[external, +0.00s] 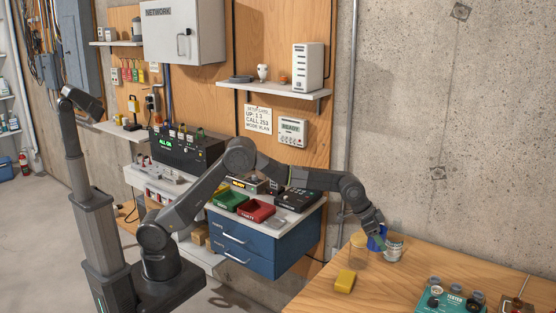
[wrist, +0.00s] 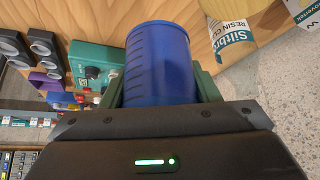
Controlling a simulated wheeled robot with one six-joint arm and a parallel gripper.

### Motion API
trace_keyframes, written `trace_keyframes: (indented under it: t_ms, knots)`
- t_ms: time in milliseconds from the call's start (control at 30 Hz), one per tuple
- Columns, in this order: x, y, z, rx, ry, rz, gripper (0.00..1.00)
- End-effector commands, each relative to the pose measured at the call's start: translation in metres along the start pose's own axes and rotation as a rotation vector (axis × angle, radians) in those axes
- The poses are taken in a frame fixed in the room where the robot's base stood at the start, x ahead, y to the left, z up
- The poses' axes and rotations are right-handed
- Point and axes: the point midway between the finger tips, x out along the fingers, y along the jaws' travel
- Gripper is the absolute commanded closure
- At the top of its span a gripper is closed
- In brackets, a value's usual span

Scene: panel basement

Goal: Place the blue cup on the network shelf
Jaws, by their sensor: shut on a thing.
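The blue cup (wrist: 160,65) fills the middle of the wrist view, between the two green fingers of my gripper (wrist: 160,92). My gripper is shut on it. In the external view the blue cup (external: 377,240) shows partly behind my gripper (external: 378,243), at the back of the wooden table; I cannot tell if it touches the tabletop. The network shelf (external: 275,90) is a pale wall shelf on the wooden panel, right of the NETWORK cabinet (external: 182,32). It holds a white router-like box (external: 307,67), a dark low dish, a small white object and a small orange object.
The wooden table (external: 315,293) carries a jar (external: 358,246), a labelled can (external: 393,250), a yellow block (external: 345,281) and a teal tester (external: 452,299). A blue drawer bench (external: 240,243) with trays stands below the shelf. A vertical pipe (external: 349,120) runs right of the shelf.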

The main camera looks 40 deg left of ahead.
Motion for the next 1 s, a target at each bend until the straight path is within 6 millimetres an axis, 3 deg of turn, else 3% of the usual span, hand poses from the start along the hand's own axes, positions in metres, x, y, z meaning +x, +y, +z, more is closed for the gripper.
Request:
trace_keyframes:
  t_ms: [100, 467, 733, 1000]
  knots:
    - [-0.033, -0.029, 0.015, -0.047, 0.001, -0.029, 0.7]
    - [-0.123, -0.102, 0.084, -0.187, 0.001, -0.12, 0.7]
    - [-0.188, -0.169, 0.165, -0.337, 0.0, -0.216, 0.7]
    - [-0.23, -0.251, 0.237, -0.505, -0.002, -0.322, 0.7]
